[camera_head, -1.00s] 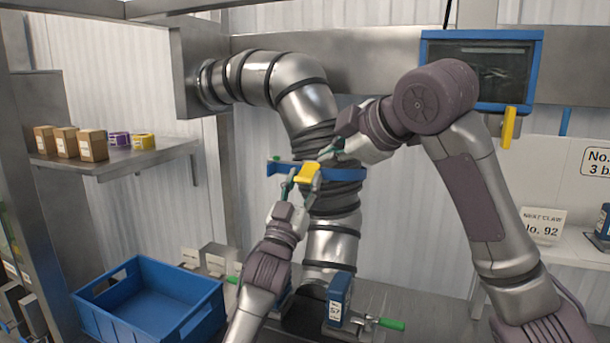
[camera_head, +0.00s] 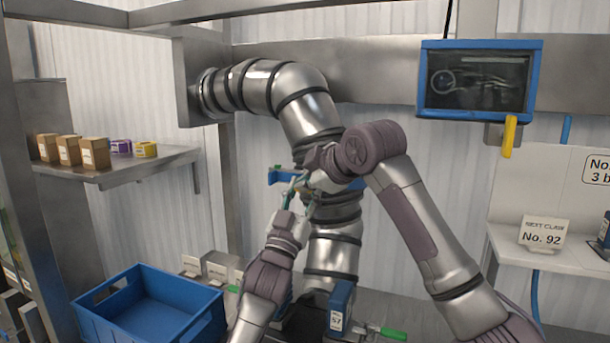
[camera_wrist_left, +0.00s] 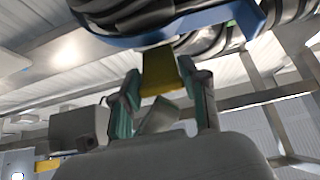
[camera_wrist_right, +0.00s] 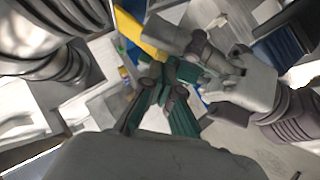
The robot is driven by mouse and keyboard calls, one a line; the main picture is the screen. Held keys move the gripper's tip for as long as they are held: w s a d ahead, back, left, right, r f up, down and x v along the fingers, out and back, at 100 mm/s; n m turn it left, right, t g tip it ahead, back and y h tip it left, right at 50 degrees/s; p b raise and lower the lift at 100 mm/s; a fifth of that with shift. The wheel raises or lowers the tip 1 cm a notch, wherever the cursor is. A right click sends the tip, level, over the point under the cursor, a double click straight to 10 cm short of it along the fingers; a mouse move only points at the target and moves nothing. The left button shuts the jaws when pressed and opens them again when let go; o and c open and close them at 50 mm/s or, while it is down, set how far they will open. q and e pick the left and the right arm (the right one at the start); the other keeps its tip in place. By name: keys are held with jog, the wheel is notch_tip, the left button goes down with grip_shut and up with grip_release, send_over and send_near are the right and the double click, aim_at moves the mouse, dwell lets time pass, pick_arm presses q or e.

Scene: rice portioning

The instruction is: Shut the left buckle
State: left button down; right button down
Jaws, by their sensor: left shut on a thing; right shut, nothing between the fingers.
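A blue band (camera_head: 280,177) wraps the silver segmented pipe (camera_head: 332,238). The yellow buckle lever (camera_wrist_left: 160,75) on this band is between my left gripper's green fingers (camera_wrist_left: 163,92), which are shut on it. In the head view, my left gripper (camera_head: 297,194) reaches up from below. My right gripper (camera_head: 308,188) comes in from the right, close beside the left one, and largely hides the buckle there. In the right wrist view, the right gripper's fingers (camera_wrist_right: 165,72) are shut and empty, near a yellow part (camera_wrist_right: 138,34) and the left hand (camera_wrist_right: 238,82).
A blue crate (camera_head: 207,321) stands at lower left. A shelf (camera_head: 165,160) at left holds brown boxes and small tubs. A blue-framed screen (camera_head: 480,82) hangs at upper right. Green-handled clamps (camera_head: 393,334) sit below the pipe. The two hands crowd each other at the band.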

jog(key=shift+w+f, duration=0.15)
jog(key=shift+f, duration=0.05)
pick_arm(q)
jog(key=shift+s+d+r, duration=0.1)
jog(key=shift+s+r, duration=0.05)
jog(key=shift+s, duration=0.05)
pick_arm(e)
jog(key=shift+w+d+f, duration=0.25)
jog(key=shift+d+f, duration=0.1)
jog(key=shift+f, duration=0.25)
pick_arm(q)
jog(key=c, duration=0.9)
grip_release()
jog(key=shift+o, duration=1.4)
jog(key=shift+w, duration=0.1)
jog(key=shift+o, duration=0.3)
jog(key=shift+w, duration=0.15)
pick_arm(e)
jog(key=shift+w+a, duration=0.1)
jog(key=shift+a, duration=0.05)
jog(key=shift+r, duration=0.1)
